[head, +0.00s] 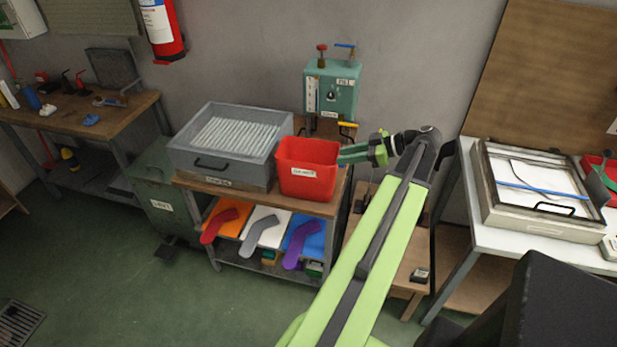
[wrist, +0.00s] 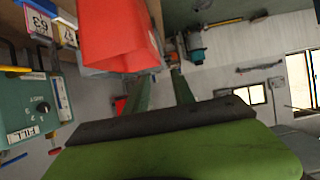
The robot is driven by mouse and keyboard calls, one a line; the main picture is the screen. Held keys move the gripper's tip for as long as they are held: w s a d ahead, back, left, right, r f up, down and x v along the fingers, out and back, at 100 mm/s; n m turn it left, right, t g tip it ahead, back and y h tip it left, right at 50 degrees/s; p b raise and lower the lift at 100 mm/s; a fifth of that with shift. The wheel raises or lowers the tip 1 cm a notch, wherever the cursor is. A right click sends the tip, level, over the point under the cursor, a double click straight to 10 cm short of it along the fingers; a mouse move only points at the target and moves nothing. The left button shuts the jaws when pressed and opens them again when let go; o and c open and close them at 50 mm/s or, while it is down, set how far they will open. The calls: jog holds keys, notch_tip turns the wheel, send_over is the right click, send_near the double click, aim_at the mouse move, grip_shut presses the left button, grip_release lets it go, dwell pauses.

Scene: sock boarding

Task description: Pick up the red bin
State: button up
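The red bin (head: 305,182) is open-topped with a white label on its front. It stands upright at the right end of a wooden-topped cart (head: 250,199). My gripper (head: 345,153) is at the bin's right side, close to its upper rim. In the wrist view the bin (wrist: 112,35) fills the upper middle. The two dark green fingers of my gripper (wrist: 163,90) are apart there, with a visible gap between them. One fingertip is at the bin's edge; I cannot tell whether it touches.
A grey tray box (head: 190,153) sits directly left of the bin. A white table with a framed screen (head: 525,190) stands to the right.

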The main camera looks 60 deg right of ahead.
jog(key=b, duration=0.4)
send_near(303, 164)
jog(key=a+x, duration=0.1)
jog(key=x, duration=0.3)
jog(key=b+x, duration=0.2)
jog(key=x, duration=0.1)
jog(key=d+x, duration=0.1)
jog(key=x, duration=0.1)
jog(key=shift+w+f+b, duration=0.3)
jog(key=shift+f+b, duration=0.05)
jog(key=shift+b, duration=0.05)
jog(key=shift+w+a, duration=0.1)
jog(key=shift+w, duration=0.1)
jog(key=shift+r, duration=0.1)
grip_shut()
